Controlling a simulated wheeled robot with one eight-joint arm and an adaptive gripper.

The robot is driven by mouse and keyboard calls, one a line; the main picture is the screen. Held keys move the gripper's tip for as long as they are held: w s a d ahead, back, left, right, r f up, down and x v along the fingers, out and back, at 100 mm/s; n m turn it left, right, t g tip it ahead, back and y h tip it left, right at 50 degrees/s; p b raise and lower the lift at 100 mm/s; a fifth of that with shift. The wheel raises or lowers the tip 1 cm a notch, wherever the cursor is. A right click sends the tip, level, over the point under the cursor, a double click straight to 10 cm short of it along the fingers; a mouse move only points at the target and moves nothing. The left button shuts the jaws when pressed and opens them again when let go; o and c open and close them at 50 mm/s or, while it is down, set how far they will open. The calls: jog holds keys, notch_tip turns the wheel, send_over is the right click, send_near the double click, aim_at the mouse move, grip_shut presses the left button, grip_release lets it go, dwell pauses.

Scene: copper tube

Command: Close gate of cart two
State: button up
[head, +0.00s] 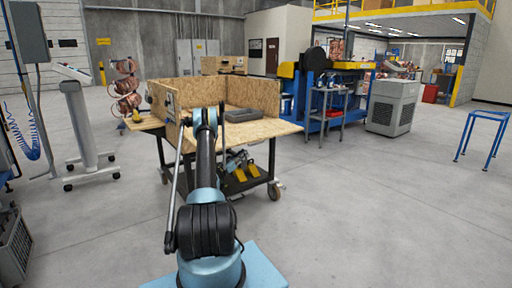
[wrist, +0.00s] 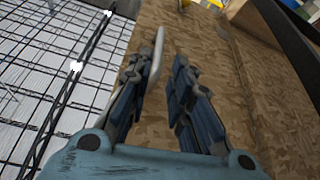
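A cart with chipboard walls (head: 252,94) and a dark lower frame stands in front of me in the head view. A chipboard flap (head: 278,130) lies level at its near right side, and another board (head: 146,122) sticks out at the left. No label shows which cart is number two. In the wrist view my gripper (wrist: 161,75) has its two fingers apart over a chipboard panel (wrist: 215,75). A pale bent bar, like a handle (wrist: 157,52), lies close to the left finger. I cannot tell whether they touch. In the head view my arm hides the gripper.
Copper coils (head: 125,88) and a white stand (head: 83,125) are at left. Open floor (head: 385,205) lies right. Another chipboard crate (head: 222,65) is behind.

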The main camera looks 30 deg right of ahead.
aim_at(256, 144)
jog(key=x, duration=1.1)
jog(key=shift+d+r, duration=0.2)
jog(key=shift+d, duration=0.05)
